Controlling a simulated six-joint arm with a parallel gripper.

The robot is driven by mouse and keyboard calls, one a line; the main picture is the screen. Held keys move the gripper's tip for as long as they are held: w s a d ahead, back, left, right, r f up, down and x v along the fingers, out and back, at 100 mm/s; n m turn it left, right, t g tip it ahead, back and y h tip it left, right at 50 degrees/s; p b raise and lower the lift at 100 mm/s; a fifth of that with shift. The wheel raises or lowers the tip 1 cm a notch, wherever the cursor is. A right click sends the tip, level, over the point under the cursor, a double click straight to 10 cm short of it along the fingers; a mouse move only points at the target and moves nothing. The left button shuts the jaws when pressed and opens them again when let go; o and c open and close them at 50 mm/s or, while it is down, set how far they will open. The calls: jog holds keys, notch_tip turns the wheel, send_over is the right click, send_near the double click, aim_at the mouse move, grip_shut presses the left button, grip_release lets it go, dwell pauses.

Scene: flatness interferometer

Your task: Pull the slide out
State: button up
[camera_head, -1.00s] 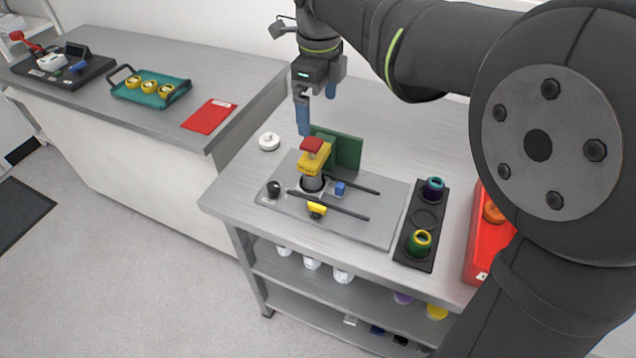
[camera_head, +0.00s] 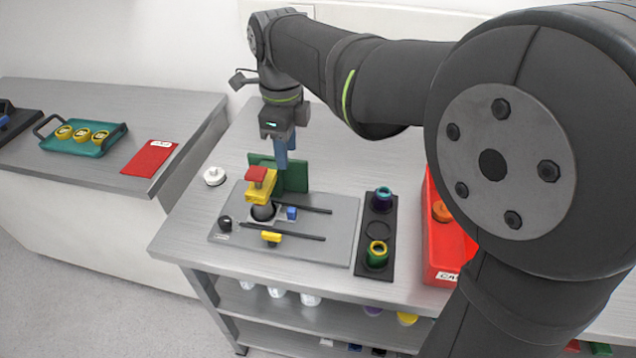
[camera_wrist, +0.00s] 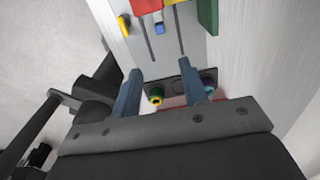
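The flatness fixture has a grey base plate (camera_head: 335,245) with two dark rails (camera_head: 300,210). At its left end stands a yellow block with a red top (camera_head: 257,175) over a dark round part (camera_head: 263,212). A small blue block (camera_head: 291,212) sits by the far rail and a yellow piece (camera_head: 271,237) on the near rail. A green upright plate (camera_head: 296,176) stands behind. I cannot tell which part is the slide. My gripper (camera_head: 283,164) is above the fixture, by the green plate. In the wrist view its blue fingers (camera_wrist: 161,70) are wide apart and empty.
A black holder (camera_head: 377,258) with a teal-purple ring (camera_head: 383,196) and a green-yellow ring (camera_head: 377,254) stands right of the fixture. Beyond is a red bin (camera_head: 446,255). A white round piece (camera_head: 214,176) and black knob (camera_head: 225,223) are left. The left counter holds a teal tray (camera_head: 85,142).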

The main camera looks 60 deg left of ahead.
aim_at(292, 209)
notch_tip(292, 209, down, 17)
jog(key=shift+r, duration=0.15)
dwell(0.4)
grip_shut()
